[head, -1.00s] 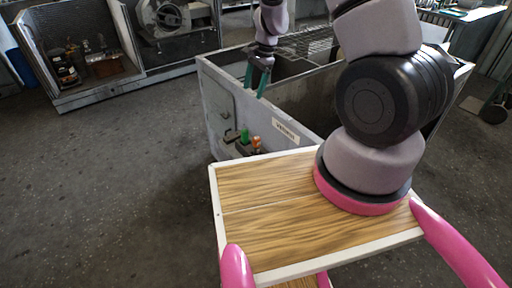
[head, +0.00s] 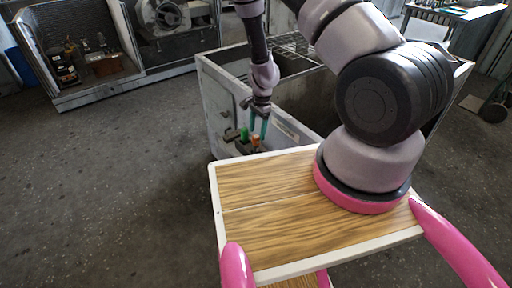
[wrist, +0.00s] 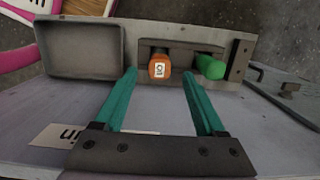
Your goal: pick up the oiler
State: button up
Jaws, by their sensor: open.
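An orange round-topped thing with a small white label (wrist: 159,68), which I take for the oiler, stands in a dark holder on the side of the grey metal tank. It also shows in the head view (head: 255,142), partly behind the fingers. My gripper (wrist: 159,78) has two teal fingers, spread apart and empty. In the wrist view the orange top appears between and just beyond the fingertips. In the head view my gripper (head: 257,135) points down over the holder. Contact with the orange thing cannot be told.
An empty grey tray (wrist: 80,50) is to the left in the wrist view. The grey tank (head: 215,95) stands behind my wooden deck. A cabinet with a blower (head: 165,15) is at the back left. Floor at left is clear.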

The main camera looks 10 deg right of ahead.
aim_at(256, 136)
jog(key=shift+s+a+f, duration=0.1)
jog(key=shift+a+f, duration=0.1)
jog(key=shift+f, duration=0.75)
jog(key=shift+s+a+f, duration=0.1)
jog(key=shift+a+f, duration=0.05)
jog(key=shift+f, duration=0.75)
grip_shut()
jog(key=shift+r, duration=0.1)
